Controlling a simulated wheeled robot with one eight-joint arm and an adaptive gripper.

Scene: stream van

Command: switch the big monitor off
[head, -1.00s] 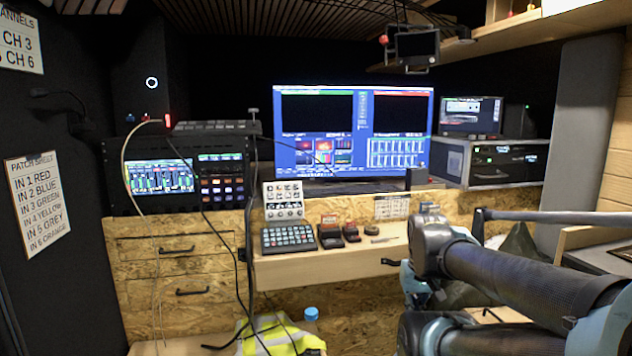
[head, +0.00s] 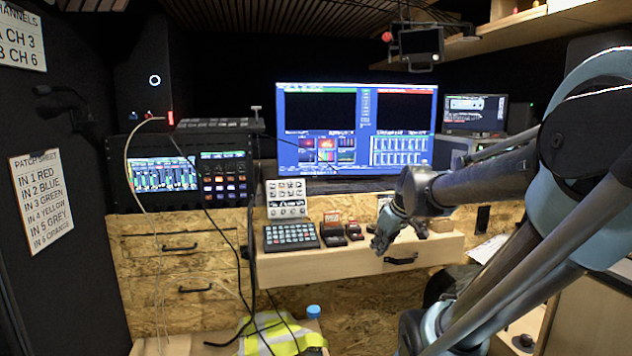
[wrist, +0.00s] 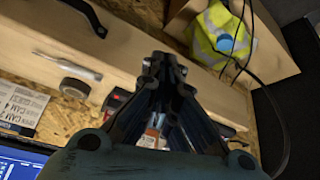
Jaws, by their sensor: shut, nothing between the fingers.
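The big monitor (head: 355,130) stands at the back of the desk in the head view. Its screen is lit, mostly blue with two dark panels on top. A lit corner of a screen (wrist: 18,162) shows at the lower left of the wrist view. My gripper (head: 382,240) is over the front part of the desk's right side, below and in front of the monitor. In the wrist view my gripper (wrist: 165,62) is shut with nothing between its fingers. No power button on the monitor can be made out.
A keypad (head: 290,237), small red-and-black boxes (head: 333,232) and a white button panel (head: 286,199) stand on the desk (head: 330,262). A smaller screen (head: 474,114) is at right. Cables hang at left. A yellow vest (wrist: 212,35) lies below.

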